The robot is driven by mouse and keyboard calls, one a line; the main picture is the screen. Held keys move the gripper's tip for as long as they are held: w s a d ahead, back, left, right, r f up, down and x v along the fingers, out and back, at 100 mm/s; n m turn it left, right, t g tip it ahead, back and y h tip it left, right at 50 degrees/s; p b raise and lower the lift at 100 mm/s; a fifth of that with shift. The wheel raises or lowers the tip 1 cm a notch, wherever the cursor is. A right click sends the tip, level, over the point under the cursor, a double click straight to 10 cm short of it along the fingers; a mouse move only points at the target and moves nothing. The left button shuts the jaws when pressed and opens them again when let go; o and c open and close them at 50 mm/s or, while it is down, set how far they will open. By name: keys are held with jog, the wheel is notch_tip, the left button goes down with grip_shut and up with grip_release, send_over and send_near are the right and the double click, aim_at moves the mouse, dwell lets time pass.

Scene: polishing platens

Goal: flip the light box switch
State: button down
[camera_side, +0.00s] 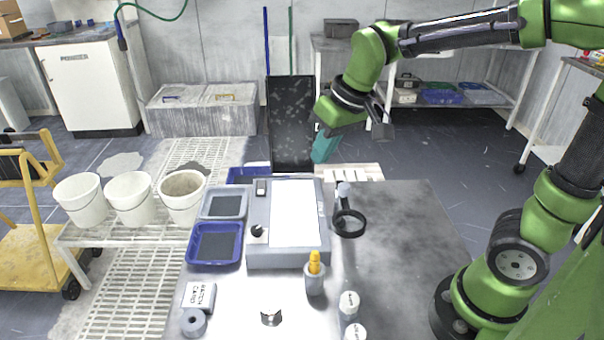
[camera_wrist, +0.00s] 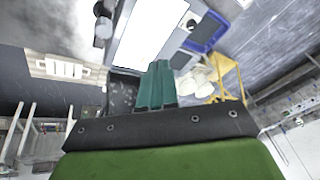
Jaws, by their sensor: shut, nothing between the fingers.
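The light box (camera_side: 258,254) is a grey case with a bright white panel (camera_side: 295,212) on the bench. In the wrist view the fingers (camera_wrist: 160,64) point towards the box's white panel (camera_wrist: 152,28). The switch cannot be made out there.
A ring magnifier (camera_side: 349,223) stands right of the box. A grey tray (camera_side: 224,203) and a blue tray (camera_side: 214,257) lie left. A bottle with an orange top (camera_side: 315,275) stands in front. A dark speckled panel (camera_side: 291,125) rises behind. The bench's right side (camera_side: 410,230) is clear.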

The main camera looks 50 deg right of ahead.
jog(key=s+d+m+t, duration=0.1)
jog(key=s+m+t, duration=0.2)
jog(key=s, duration=0.8)
jog(key=n+g+h, duration=0.3)
jog(key=n+g, duration=0.2)
jog(key=n, duration=0.8)
send_over(262, 183)
jog(key=s+a, duration=0.2)
jog(key=s+x, duration=0.1)
jog(key=x, duration=1.5)
jog(key=shift+s+a+f, duration=0.15)
jog(key=shift+a+f, duration=0.1)
jog(key=shift+f, duration=0.2)
